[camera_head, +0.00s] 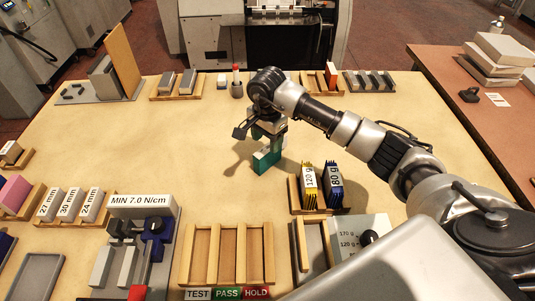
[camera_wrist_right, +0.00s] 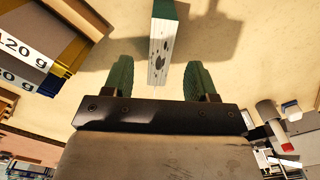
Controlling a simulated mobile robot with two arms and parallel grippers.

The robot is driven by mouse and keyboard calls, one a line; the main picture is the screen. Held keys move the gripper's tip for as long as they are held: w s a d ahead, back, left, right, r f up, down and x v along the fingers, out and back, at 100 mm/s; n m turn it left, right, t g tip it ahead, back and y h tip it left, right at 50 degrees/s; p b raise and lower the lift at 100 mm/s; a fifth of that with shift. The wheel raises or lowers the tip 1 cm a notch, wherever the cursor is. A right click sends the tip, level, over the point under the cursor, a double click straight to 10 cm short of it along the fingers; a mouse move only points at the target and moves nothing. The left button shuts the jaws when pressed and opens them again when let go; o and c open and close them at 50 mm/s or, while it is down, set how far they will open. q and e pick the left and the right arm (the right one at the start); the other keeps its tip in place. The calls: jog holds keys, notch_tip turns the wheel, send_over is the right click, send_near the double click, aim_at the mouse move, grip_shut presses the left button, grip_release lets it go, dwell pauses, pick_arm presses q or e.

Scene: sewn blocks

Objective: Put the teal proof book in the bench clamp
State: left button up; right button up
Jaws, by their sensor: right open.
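The teal proof book (camera_head: 265,160) stands on the open middle of the table. In the right wrist view the book (camera_wrist_right: 161,48) shows a white, dark-specked page side with a teal edge. My right gripper (camera_head: 268,134) is just above the book, pointing down. Its green fingers are apart in the wrist view (camera_wrist_right: 158,72), and the book's near end shows in line with the gap, touching neither finger. I cannot tell how deep it reaches between them. A blue clamp-like fixture (camera_head: 153,243) stands at the front left by the "MIN 7.0 N/cm" sign. My left gripper is out of view.
A wooden holder with 120 g and 80 g packs (camera_head: 322,185) stands right of the book. A three-slot TEST/PASS/HOLD rack (camera_head: 228,226) lies in front. The table left of the book is clear.

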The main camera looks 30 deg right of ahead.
aim_at(267, 149)
notch_tip(267, 149, down, 4)
jog(key=shift+s+a+r+p, duration=0.1)
jog(key=shift+s+r+p, duration=0.05)
jog(key=shift+p, duration=0.75)
jog(key=shift+f, duration=0.45)
jog(key=c, duration=1)
grip_shut()
jog(key=shift+r, duration=0.15)
